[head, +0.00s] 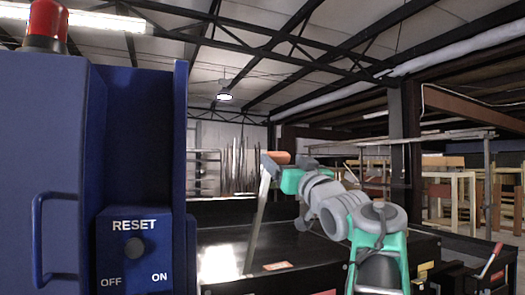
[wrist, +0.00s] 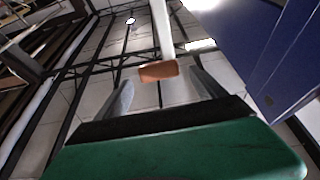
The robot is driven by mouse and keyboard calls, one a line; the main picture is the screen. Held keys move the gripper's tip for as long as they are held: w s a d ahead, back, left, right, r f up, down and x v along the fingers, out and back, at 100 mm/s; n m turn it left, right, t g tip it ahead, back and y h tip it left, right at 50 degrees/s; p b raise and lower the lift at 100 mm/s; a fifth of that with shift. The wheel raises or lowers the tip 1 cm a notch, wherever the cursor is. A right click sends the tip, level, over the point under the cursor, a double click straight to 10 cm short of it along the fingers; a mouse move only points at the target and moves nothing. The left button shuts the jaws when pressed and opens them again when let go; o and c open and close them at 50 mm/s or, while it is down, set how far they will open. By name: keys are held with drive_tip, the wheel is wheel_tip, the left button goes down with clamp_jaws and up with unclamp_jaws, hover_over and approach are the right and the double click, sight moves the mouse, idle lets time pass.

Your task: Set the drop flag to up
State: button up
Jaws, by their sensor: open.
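A pale bar, which looks like the drop flag (head: 257,222), rises from the black conveyor top and leans slightly right. It has an orange end piece (head: 278,157) at its top. In the wrist view the orange end piece (wrist: 158,71) lies between the two grey fingers, and the pale bar (wrist: 162,30) runs up from it. My gripper (wrist: 162,77) is open, one finger on each side of the orange piece with gaps showing. In the head view my gripper is at the top of the bar; its fingers are partly hidden.
The black conveyor housing (head: 220,235) lies under my arm. A red-handled lever (head: 491,261) is at the far right. Shelving stands behind.

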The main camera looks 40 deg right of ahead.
drive_tip(key=p+x, duration=0.4)
drive_tip(key=x, duration=0.3)
drive_tip(key=shift+w+r+p, duration=0.2)
drive_tip(key=shift+w+p, duration=0.1)
drive_tip(key=shift+d, duration=0.1)
drive_tip(key=shift+c, duration=0.2)
clamp_jaws()
idle(0.3)
